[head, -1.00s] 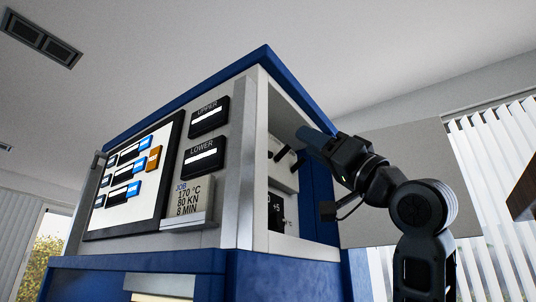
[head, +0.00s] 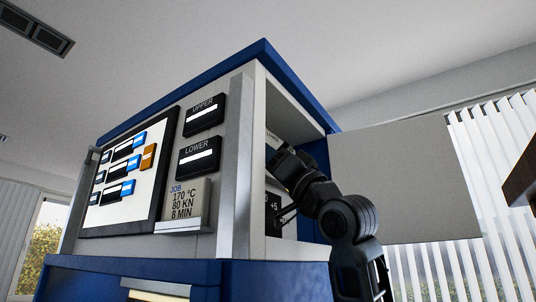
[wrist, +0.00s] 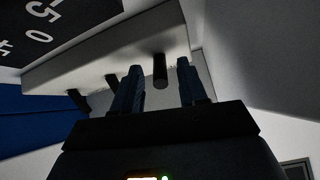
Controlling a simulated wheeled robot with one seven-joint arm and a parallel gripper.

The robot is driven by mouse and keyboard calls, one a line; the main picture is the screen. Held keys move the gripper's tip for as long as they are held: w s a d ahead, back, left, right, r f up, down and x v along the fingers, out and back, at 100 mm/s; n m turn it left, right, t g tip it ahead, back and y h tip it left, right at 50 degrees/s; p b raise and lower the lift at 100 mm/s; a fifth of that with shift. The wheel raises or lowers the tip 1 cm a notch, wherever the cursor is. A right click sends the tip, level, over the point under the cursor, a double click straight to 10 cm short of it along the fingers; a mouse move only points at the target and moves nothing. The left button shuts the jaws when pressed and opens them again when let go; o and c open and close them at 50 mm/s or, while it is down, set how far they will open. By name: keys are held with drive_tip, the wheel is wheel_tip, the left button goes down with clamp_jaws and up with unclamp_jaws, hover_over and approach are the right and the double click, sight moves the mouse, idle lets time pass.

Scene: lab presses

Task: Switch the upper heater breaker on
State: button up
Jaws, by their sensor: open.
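The open side compartment (head: 290,112) of the blue and grey press holds a pale breaker panel, which shows in the wrist view (wrist: 110,52). Several dark levers stick out of it. One lever (wrist: 160,70) lies between my open fingers in the wrist view; I cannot tell whether they touch it. Two more levers, a near one (wrist: 112,82) and a far one (wrist: 77,99), are to the left, outside the fingers. My gripper (wrist: 160,64) reaches into the compartment; its tips are hidden in the head view. I cannot read which lever is the upper heater breaker.
A dark dial plate marked with 0 and 5 (wrist: 45,28) is beside the levers. The compartment's grey door (head: 400,185) stands open at the right. A metal post (head: 239,150) borders the opening. The front carries UPPER (head: 204,115) and LOWER (head: 199,157) displays and a screen (head: 125,175).

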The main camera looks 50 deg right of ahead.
clamp_jaws()
drive_tip(key=shift+s+r, duration=0.1)
idle(0.3)
drive_tip(key=shift+s+r+n+g+p, duration=0.15)
drive_tip(key=shift+r+g, duration=0.85)
drive_tip(key=shift+g, duration=1.3)
drive_tip(key=shift+w+r+n+g+p, duration=0.1)
drive_tip(key=shift+r+g+p, duration=0.15)
drive_tip(key=shift+r+g, duration=1.4)
drive_tip(key=shift+s+r+n+g+p, duration=0.1)
drive_tip(key=shift+r+g+p, duration=0.2)
drive_tip(key=shift+g, duration=2.65)
drive_tip(key=shift+r, duration=0.1)
unclamp_jaws()
